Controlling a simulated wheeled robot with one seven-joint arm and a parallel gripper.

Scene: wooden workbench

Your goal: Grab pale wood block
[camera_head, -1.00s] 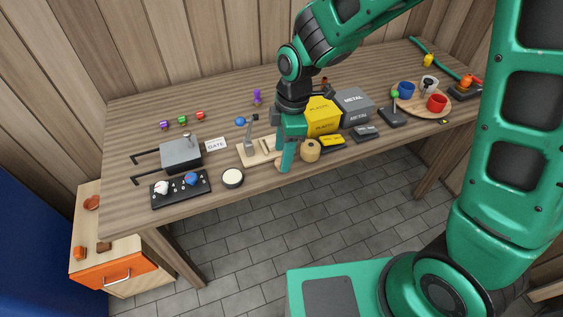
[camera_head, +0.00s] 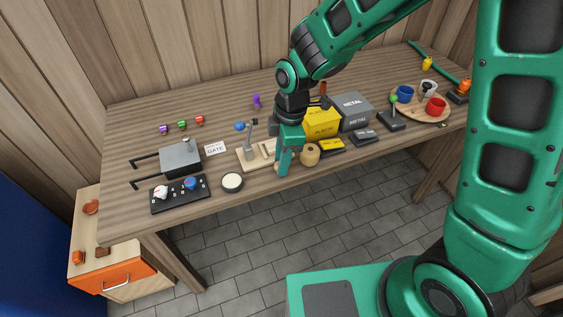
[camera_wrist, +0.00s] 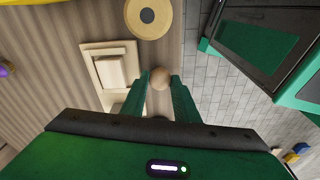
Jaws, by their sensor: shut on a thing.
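My gripper (camera_wrist: 160,84) points down at the front edge of the bench, and it also shows in the head view (camera_head: 283,170). Its two green fingers are on either side of a small rounded tan wooden piece (camera_wrist: 160,77), shut on it. In the head view only a sliver of this piece shows beside the fingers. I cannot tell its full shape or whether it touches the bench. A pale wooden plate (camera_wrist: 88,52) with a raised pale block (camera_wrist: 109,70) lies just left of the fingers in the wrist view.
A tan roll (camera_head: 310,154) stands close to the right of my gripper. Yellow (camera_head: 321,122) and grey (camera_head: 354,110) bins stand behind to the right. The floor is beyond the front edge.

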